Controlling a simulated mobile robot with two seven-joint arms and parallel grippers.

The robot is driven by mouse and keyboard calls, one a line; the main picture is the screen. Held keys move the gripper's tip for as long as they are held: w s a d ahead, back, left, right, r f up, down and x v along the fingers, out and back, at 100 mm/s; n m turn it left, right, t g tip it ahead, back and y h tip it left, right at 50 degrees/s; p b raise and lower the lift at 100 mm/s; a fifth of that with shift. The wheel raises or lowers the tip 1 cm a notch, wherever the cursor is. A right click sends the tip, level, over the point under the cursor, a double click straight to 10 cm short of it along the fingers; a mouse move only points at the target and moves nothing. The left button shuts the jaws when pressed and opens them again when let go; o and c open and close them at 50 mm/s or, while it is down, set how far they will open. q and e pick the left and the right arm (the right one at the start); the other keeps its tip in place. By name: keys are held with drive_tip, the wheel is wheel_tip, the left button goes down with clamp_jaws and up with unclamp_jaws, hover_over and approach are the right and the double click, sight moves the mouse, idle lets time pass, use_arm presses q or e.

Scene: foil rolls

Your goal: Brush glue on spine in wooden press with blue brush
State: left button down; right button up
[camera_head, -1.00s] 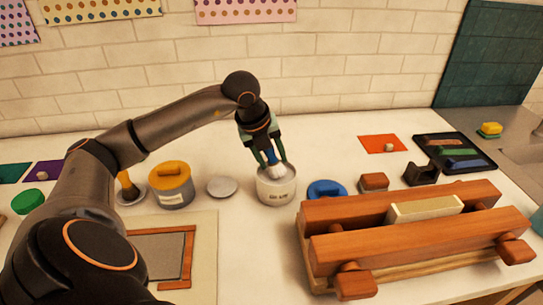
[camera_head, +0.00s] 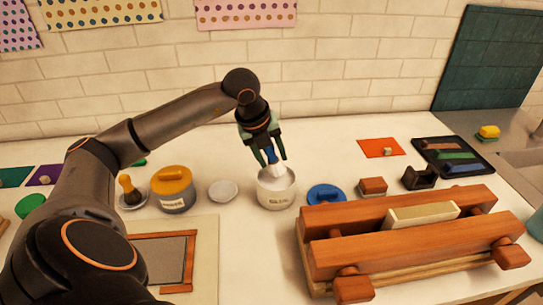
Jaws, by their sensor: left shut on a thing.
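My left gripper (camera_head: 271,160) is shut on the blue brush (camera_head: 270,155). The wooden press (camera_head: 420,247) stands at the right, with two thick beams and wooden knobs. A cream block with its spine up (camera_head: 422,215) is held between the beams. My right gripper is not in view.
A blue lid (camera_head: 327,195) lies between pot and press. A yellow-lidded pot (camera_head: 173,192), a yellow-handled brush (camera_head: 131,190) and a pale disc (camera_head: 223,191) are left of the glue pot. A wooden block (camera_head: 372,186), dark holder (camera_head: 419,177) and black tray (camera_head: 453,155) stand behind the press.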

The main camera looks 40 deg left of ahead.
use_arm(q)
drive_tip(key=shift+r+p, duration=1.65)
drive_tip(key=shift+r, duration=0.8)
drive_tip(key=shift+f, duration=0.1)
